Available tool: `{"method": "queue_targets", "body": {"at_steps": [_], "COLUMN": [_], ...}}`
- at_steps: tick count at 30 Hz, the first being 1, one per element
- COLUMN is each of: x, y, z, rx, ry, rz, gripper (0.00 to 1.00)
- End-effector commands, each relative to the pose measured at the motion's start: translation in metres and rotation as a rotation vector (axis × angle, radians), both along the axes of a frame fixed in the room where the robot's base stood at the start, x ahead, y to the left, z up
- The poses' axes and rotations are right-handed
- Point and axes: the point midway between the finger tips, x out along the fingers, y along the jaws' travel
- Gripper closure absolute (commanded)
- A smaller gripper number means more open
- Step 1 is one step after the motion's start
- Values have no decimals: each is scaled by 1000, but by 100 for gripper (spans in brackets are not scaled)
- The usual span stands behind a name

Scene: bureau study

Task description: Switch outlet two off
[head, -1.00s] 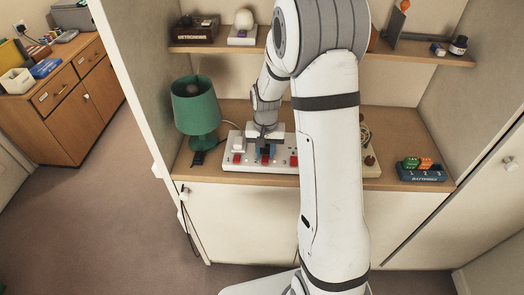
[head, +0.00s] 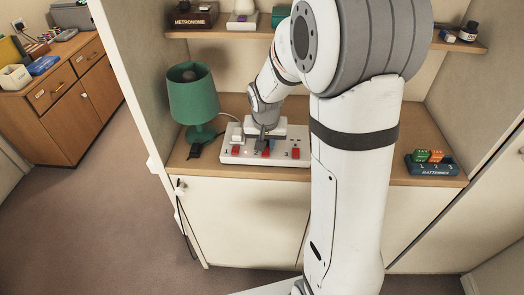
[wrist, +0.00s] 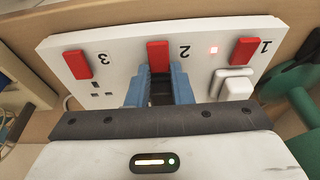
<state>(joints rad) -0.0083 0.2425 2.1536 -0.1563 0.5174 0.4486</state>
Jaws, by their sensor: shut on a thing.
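The white outlet strip (head: 285,160) lies on the desk shelf, with red switches numbered 1, 2 and 3. In the wrist view, switch two (wrist: 158,56) is in the middle, between switch three (wrist: 77,64) and switch one (wrist: 247,51). My gripper (wrist: 159,80) has its blue fingers on both sides of the near end of switch two and appears shut on it. The head view shows my gripper (head: 265,148) there too. The fingers hide the socket of outlet two.
A white plug (wrist: 236,87) sits in outlet one; outlet three's socket is bare. A green lamp (head: 194,98) stands left of the strip. A blue battery holder (head: 432,167) is at right. The upper shelf (head: 220,33) holds a metronome (head: 193,16).

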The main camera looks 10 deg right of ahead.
Motion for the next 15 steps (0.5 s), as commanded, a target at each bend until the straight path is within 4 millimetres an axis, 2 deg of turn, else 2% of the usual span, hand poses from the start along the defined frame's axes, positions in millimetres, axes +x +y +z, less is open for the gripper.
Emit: {"method": "queue_targets", "body": {"at_steps": [1, 15], "x": [-1, -3], "y": [1, 0], "z": [-6, -1], "rx": [-5, -15], "ry": [-15, -44], "rz": [1, 0], "gripper": [100, 100]}}
